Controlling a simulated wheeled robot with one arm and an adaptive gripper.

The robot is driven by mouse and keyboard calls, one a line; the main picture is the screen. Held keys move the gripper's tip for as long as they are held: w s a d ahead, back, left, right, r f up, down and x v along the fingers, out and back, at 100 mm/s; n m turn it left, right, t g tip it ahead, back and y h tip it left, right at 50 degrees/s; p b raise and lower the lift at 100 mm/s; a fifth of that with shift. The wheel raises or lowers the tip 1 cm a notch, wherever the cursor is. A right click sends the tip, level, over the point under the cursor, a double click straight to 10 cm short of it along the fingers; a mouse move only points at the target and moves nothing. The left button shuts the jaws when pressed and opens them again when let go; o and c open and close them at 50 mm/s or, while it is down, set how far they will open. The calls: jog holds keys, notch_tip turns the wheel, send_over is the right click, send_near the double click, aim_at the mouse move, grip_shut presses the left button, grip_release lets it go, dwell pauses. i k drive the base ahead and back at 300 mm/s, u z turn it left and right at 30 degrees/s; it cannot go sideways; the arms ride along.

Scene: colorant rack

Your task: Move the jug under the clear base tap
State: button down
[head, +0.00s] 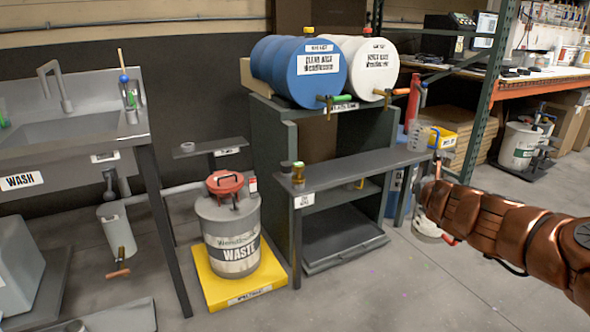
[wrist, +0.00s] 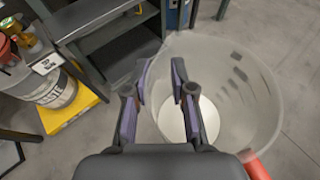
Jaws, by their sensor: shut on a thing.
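The jug (wrist: 245,85) is a large translucent vessel with dark marks on its wall and a white bottom, seen from above in the wrist view. A red part shows at its lower right. My gripper (wrist: 162,95) is shut on the jug's left side. In the head view my gripper (head: 430,180) is at the right, beside the shelf's right end; a pale, red-edged piece below my wrist looks like the jug's lower part, the rest mostly hidden. The blue drum (head: 281,75), labelled clear base, lies on the stand. Its tap (head: 328,101) has a green handle and faces front.
A white drum (head: 362,62) with its own tap lies right of the blue one. A grey shelf (head: 350,169) juts out below the taps, with a small amber cup (head: 298,172) on its left end. A waste can (head: 229,235) stands left; the front floor is clear.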

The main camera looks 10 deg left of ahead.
aim_at(331, 172)
jog(key=u, duration=0.65)
jog(key=i, duration=0.8)
jog(key=u, duration=0.65)
jog(key=i, duration=0.5)
jog(key=u, duration=0.05)
